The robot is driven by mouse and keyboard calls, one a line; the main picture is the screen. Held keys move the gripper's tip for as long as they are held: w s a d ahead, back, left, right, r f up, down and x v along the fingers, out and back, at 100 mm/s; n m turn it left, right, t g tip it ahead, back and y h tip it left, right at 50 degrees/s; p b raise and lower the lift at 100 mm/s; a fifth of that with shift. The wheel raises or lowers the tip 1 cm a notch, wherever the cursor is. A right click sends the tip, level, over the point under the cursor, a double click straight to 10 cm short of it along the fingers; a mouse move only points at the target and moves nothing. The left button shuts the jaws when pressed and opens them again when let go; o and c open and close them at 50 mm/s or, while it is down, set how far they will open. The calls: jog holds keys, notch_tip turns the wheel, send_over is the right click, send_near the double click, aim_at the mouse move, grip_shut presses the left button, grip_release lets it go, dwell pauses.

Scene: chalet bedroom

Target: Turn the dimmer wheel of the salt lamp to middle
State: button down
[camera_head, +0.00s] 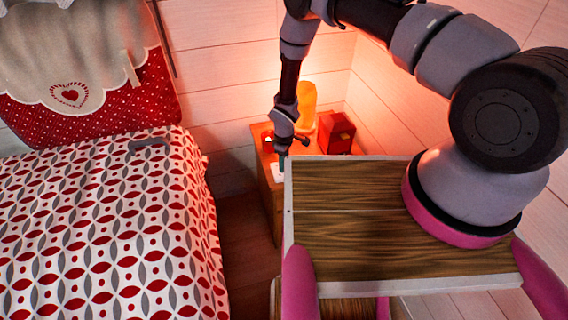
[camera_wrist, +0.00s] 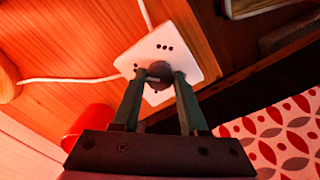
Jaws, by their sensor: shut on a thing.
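The salt lamp (camera_head: 306,104) glows orange on the bedside table in the head view, partly behind my arm. Its white dimmer plate (camera_head: 278,171) lies near the table's front. In the wrist view the dimmer plate (camera_wrist: 188,42) has small black dots on it and a white cord running from it. The dark round dimmer wheel (camera_wrist: 159,71) sits on the plate. My gripper (camera_wrist: 160,78) is shut on the wheel, with one finger on each side of it. In the head view my gripper (camera_head: 281,162) points down at the plate.
A red box (camera_head: 337,133) stands right of the lamp, and a small red object (camera_head: 267,141) stands to its left on the bedside table (camera_head: 268,190). The bed (camera_head: 100,230) with patterned cover is at left; a grey object (camera_head: 150,143) lies on it. Walls close in behind.

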dwell(0.5)
jog(key=shift+c, duration=2.2)
grip_release()
notch_tip(320, 180, up, 11)
jog(key=shift+f, duration=0.1)
